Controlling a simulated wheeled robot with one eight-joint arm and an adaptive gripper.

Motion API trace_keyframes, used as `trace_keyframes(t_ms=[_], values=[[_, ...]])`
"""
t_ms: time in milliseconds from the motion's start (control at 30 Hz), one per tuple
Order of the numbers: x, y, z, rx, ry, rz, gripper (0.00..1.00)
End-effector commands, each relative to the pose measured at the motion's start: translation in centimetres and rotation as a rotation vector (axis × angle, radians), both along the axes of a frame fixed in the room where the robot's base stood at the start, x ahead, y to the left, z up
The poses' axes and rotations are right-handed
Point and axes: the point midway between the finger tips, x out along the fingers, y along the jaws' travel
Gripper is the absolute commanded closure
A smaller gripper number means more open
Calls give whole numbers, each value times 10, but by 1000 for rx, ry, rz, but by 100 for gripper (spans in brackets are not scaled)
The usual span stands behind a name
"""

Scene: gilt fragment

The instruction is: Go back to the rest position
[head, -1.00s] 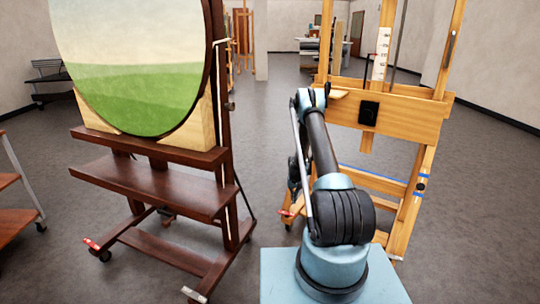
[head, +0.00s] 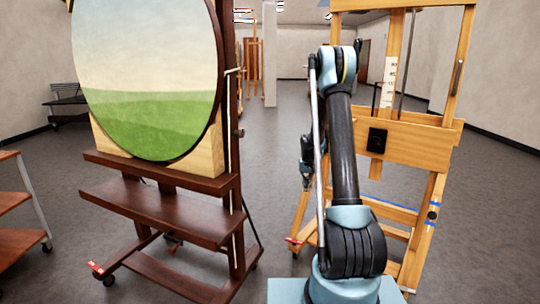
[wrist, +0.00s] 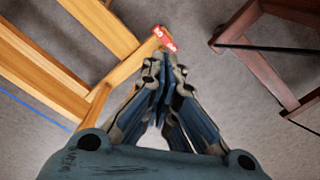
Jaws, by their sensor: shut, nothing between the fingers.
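My gripper (wrist: 163,62) shows in the wrist view with its fingers together and nothing between them. It points down over the grey floor, with the foot of a light wooden easel just past the fingertips in the picture. In the head view my gripper (head: 306,172) hangs below the raised elbow of my arm, to the left of the forearm. It is small there and partly hidden by the arm. It is in front of the light wooden easel (head: 415,135), whose lower left part is partly covered by my arm.
A dark wooden easel (head: 165,210) holds a round landscape painting (head: 150,85) on the left. A shelf cart (head: 10,200) stands at the far left edge. Grey floor (head: 270,150) is open between the two easels. A red tag (wrist: 165,38) marks the light easel's foot.

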Motion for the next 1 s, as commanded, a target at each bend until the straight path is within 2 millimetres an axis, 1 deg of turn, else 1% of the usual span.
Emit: trace_keyframes(t_ms=[33,200,367,500,700,1000], values=[[-9,0,14,0,-3,0,100],[-38,0,55,0,-12,1,100],[-67,0,90,0,-21,2,100],[-95,0,117,-1,-30,3,100],[-139,0,150,-1,-40,5,100],[-207,-1,185,-1,-58,6,100]])
